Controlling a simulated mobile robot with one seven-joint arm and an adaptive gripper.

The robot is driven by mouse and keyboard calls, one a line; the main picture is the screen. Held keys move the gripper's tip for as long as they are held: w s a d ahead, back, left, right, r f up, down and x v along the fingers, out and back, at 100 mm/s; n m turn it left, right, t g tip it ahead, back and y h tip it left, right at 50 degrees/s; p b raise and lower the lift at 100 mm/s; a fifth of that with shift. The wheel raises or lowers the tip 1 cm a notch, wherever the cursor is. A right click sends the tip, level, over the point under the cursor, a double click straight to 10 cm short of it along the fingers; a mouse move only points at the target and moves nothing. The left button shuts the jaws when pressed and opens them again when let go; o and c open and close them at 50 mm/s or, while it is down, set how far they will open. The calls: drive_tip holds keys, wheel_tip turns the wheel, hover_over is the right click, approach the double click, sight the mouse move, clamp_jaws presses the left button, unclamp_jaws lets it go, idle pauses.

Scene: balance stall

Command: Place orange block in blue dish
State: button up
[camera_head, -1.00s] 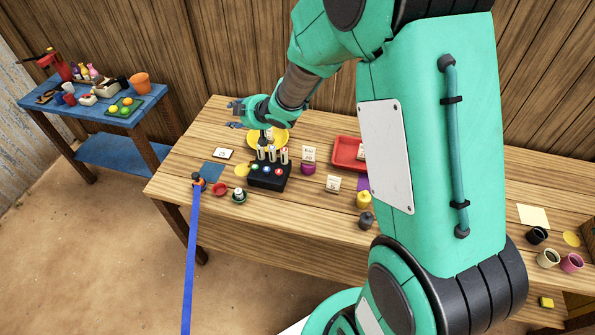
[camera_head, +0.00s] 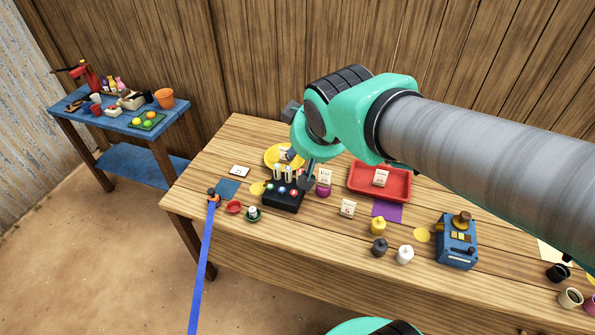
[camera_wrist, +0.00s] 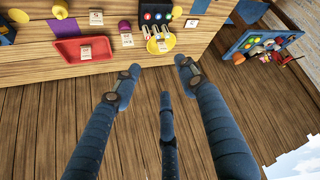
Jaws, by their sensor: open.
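I cannot make out an orange block or a blue dish in either view. My gripper (camera_head: 308,176) is open and empty, its dark fingers beside the black button box (camera_head: 284,201) in the head view, partly hidden by my wrist. In the wrist view, the fingers of my gripper (camera_wrist: 157,72) are spread wide with nothing between them. A yellow dish (camera_head: 271,159) is behind the box, and it also shows beyond my fingers in the wrist view (camera_wrist: 168,45).
A red tray (camera_head: 401,193) lies right of the box. A blue machine (camera_head: 457,244), small pots and cards stand on the wooden table (camera_head: 330,245). At left, a blue side table (camera_head: 105,128) holds an orange cup (camera_head: 164,98) and a green tray (camera_head: 158,119).

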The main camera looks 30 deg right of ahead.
drive_tip(key=s+a, duration=0.2)
drive_tip(key=s, duration=0.4)
drive_tip(key=s+a+g+y, duration=0.1)
drive_tip(key=s+a, duration=0.1)
drive_tip(key=s, duration=0.4)
drive_tip(key=shift+s+a+f+m+g+y, duration=0.15)
drive_tip(key=shift+s+a+m+g+y, duration=0.15)
drive_tip(key=shift+s+m, duration=0.1)
drive_tip(key=shift+w, duration=0.1)
drive_tip(key=shift+f+b, duration=0.45)
